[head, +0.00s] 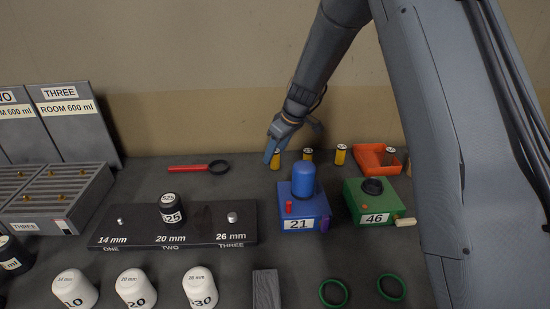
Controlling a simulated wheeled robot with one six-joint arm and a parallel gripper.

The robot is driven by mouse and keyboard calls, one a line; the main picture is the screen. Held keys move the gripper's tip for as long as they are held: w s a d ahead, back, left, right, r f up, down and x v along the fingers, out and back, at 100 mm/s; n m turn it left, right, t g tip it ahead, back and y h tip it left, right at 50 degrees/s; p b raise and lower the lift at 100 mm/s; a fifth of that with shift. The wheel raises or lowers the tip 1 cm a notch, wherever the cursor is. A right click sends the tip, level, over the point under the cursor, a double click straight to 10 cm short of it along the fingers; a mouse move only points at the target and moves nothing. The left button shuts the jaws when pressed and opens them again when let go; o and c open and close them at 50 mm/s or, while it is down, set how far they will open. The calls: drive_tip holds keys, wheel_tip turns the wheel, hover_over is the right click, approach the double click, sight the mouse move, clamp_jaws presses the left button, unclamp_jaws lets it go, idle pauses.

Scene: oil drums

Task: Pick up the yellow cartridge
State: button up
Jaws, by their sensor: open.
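Several small cartridges stand in a row at the back of the dark bench. The leftmost yellow cartridge (276,162) is right at my gripper, which partly covers it. A second yellow cartridge (308,155) and a third yellow cartridge (340,155) stand upright to its right, clear of my gripper. A darker, brownish cartridge (389,157) is in the orange tray (368,166). My gripper (271,152) is open and points down, with a blue finger beside the leftmost cartridge. I cannot tell whether they touch.
A blue box marked 21 (297,224) with a blue dome and a green box marked 46 (374,217) stand in front of the cartridges.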

drive_tip(key=shift+f, duration=0.15)
drive_tip(key=c, duration=1.1)
drive_tip(key=shift+c, duration=0.2)
